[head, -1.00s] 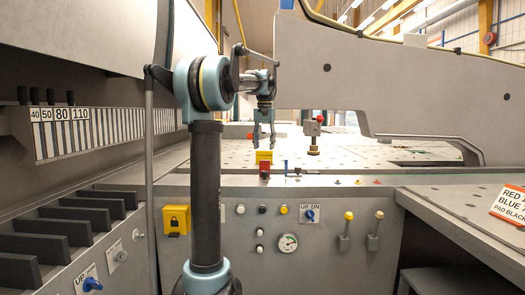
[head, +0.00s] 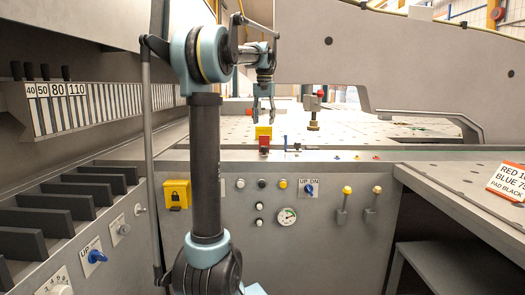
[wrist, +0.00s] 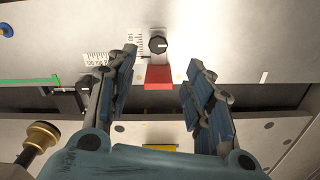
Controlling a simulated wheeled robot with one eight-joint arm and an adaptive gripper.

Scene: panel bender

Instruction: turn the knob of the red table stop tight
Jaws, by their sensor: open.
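The red table stop (head: 264,142) sits at the front edge of the perforated table, below a yellow block (head: 263,131) in the head view. In the wrist view the stop is a red block (wrist: 159,76) with a round black knob (wrist: 158,44) with a white mark, beside a printed scale. My gripper (head: 264,117) hangs above the stop, fingers pointing down. In the wrist view its open fingers (wrist: 161,62) stand to either side of the red block, empty. The knob appears beyond the fingertips, between their lines, with no contact visible.
A blue stop piece (head: 285,142) stands just right of the red one. A red-topped post with a brass foot (head: 313,126) stands further right; its brass part shows in the wrist view (wrist: 40,135). The control panel with buttons and a gauge (head: 287,216) lies below.

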